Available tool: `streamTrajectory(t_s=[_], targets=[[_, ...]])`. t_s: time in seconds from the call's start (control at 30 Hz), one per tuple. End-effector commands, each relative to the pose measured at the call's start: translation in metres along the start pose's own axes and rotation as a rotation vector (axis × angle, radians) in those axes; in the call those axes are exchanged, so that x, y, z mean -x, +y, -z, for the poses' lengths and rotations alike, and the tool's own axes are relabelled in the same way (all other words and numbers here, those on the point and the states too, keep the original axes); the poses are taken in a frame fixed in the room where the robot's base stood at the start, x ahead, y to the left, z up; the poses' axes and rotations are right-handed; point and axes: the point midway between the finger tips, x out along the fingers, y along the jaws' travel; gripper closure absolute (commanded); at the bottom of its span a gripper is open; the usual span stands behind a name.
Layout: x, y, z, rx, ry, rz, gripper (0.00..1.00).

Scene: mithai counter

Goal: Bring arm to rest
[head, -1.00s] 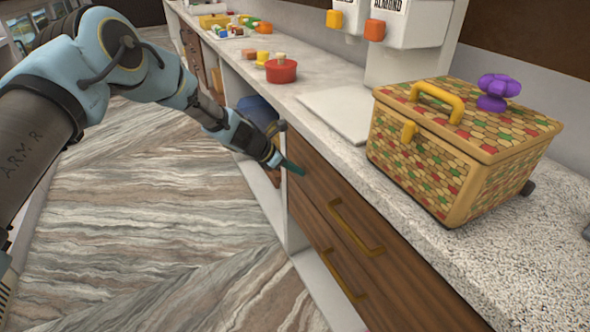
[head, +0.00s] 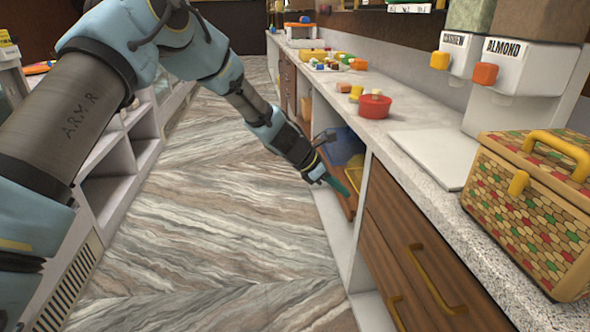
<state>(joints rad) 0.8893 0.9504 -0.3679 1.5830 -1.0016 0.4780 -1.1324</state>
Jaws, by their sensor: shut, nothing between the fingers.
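My arm reaches in from the left in the head view, over the floor, and slopes down to the right. My gripper (head: 343,187) is at its end, in front of the open shelf under the counter, left of the wooden drawers (head: 420,262). Its teal fingers look closed, with nothing seen between them. It appears apart from the drawer fronts, though its exact distance from the shelf is hard to tell.
The counter (head: 402,122) runs along the right with a patterned box (head: 535,205), a white board (head: 430,155), a red pot (head: 374,107) and dispensers (head: 520,80). Blue bins (head: 343,146) sit on the open shelf. White shelving (head: 118,165) stands left. The striped floor (head: 215,220) between is clear.

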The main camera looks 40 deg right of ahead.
Motion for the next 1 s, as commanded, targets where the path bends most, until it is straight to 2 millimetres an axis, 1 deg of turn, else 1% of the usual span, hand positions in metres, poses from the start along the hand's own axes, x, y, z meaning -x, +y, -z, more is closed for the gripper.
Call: streamTrajectory(t_s=[0.17,0.23,0.27,0.37,0.47,0.5,0.53,0.57,0.6,0.67,0.7,0.77,0.8,0.87,0.9,0.97,1.0], targets=[[0.001,0.0,0.001,0.0,0.001,0.0,1.0],[0.006,0.002,0.004,-0.011,0.008,-0.005,1.0],[0.011,0.004,0.007,-0.022,0.015,-0.009,1.0],[0.043,0.012,0.027,-0.091,0.06,-0.033,1.0],[0.095,0.02,0.061,-0.208,0.141,-0.06,1.0],[0.119,0.021,0.077,-0.261,0.18,-0.068,1.0],[0.138,0.022,0.09,-0.3,0.211,-0.072,1.0],[0.156,0.021,0.103,-0.338,0.242,-0.074,1.0],[0.18,0.018,0.119,-0.389,0.283,-0.074,1.0],[0.216,0.012,0.144,-0.459,0.345,-0.07,1.0],[0.24,0.006,0.16,-0.504,0.385,-0.064,1.0],[0.276,-0.005,0.184,-0.567,0.446,-0.05,1.0],[0.299,-0.015,0.199,-0.609,0.486,-0.036,1.0],[0.333,-0.032,0.221,-0.667,0.544,-0.012,1.0],[0.355,-0.046,0.236,-0.703,0.581,0.008,1.0],[0.386,-0.069,0.255,-0.757,0.634,0.042,1.0],[0.406,-0.086,0.268,-0.79,0.668,0.069,1.0]])
